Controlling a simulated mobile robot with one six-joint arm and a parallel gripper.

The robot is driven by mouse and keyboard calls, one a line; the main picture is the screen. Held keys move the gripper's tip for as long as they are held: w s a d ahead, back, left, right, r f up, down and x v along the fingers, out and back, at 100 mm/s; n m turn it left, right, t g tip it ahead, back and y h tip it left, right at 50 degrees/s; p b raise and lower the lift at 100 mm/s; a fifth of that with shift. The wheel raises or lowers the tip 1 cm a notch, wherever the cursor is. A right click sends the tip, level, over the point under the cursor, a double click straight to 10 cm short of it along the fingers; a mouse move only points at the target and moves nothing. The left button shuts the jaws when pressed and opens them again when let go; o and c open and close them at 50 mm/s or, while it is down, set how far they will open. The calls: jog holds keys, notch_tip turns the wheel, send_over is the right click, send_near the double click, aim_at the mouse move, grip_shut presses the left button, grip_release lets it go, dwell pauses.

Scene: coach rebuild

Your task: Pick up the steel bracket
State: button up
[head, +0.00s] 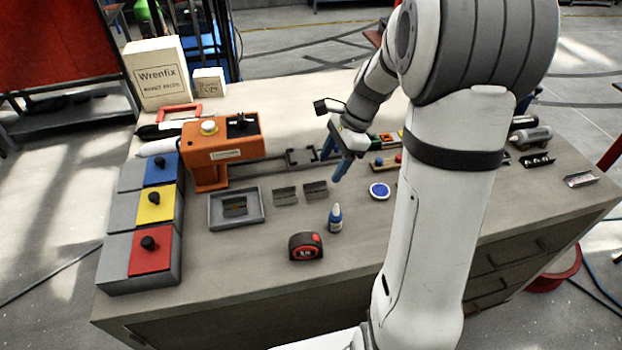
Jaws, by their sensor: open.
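Two small grey angled metal pieces lie side by side on the workbench (370,222), a left one (285,196) and a right one (316,190). A shinier angled metal piece (580,180) lies near the bench's right end. Any of these may be the steel bracket; I cannot tell which from this view. My gripper (332,164) has blue fingers, is open and points down over the middle of the bench. It is above and a little right of the two grey pieces, apart from them. My arm hides part of the bench to the right.
A grey tray (213,222) holds a small piece. An orange machine (220,150) stands behind it. A glue bottle (335,218), a tape measure (305,246) and a blue round tin (380,190) stand nearby. Coloured-lid bins (112,265) line the left edge. The front strip is clear.

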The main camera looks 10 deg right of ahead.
aim_at(314, 192)
jog(key=shift+m, duration=0.4)
jog(key=x, duration=0.5)
jog(key=w+p+x, duration=0.1)
jog(key=x, duration=0.2)
jog(key=shift+a+f, duration=0.1)
jog(key=shift+f, duration=0.25)
jog(key=shift+c, duration=0.4)
jog(key=c, duration=1)
